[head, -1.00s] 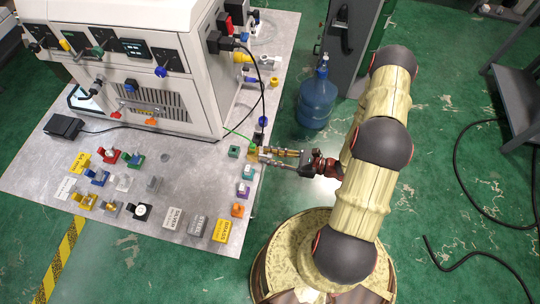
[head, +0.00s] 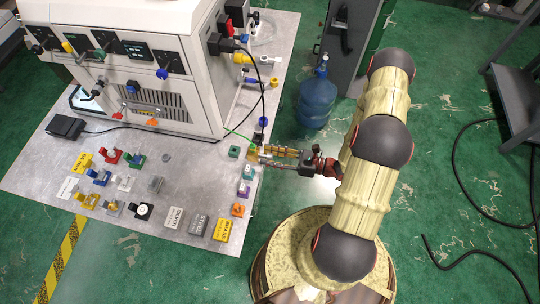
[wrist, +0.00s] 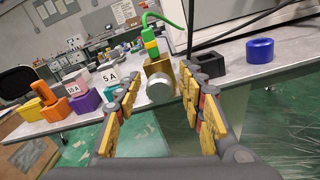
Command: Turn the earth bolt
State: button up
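The earth bolt (wrist: 160,90) is a round silver head on the front of a brass block (wrist: 158,69) at the edge of the metal table. A green cable with a yellow-green end (wrist: 151,45) rises from the block. In the head view the brass block (head: 253,155) is partly hidden by my gripper (head: 263,153), which reaches in from the right. In the wrist view my gripper (wrist: 160,84) is open. Its yellow-padded fingers stand left and right of the bolt head, with gaps on both sides. I cannot tell how far the fingertips reach past it.
A blue ring (wrist: 260,50) and a black block (wrist: 206,65) stand right of the bolt. Coloured blocks, including a teal one marked 5 A (wrist: 112,85), line the edge to the left. A white machine (head: 160,75) stands behind; a blue water bottle (head: 317,95) is on the floor.

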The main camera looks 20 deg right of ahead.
dwell(0.3)
jog(key=v, duration=1.2)
dwell(0.3)
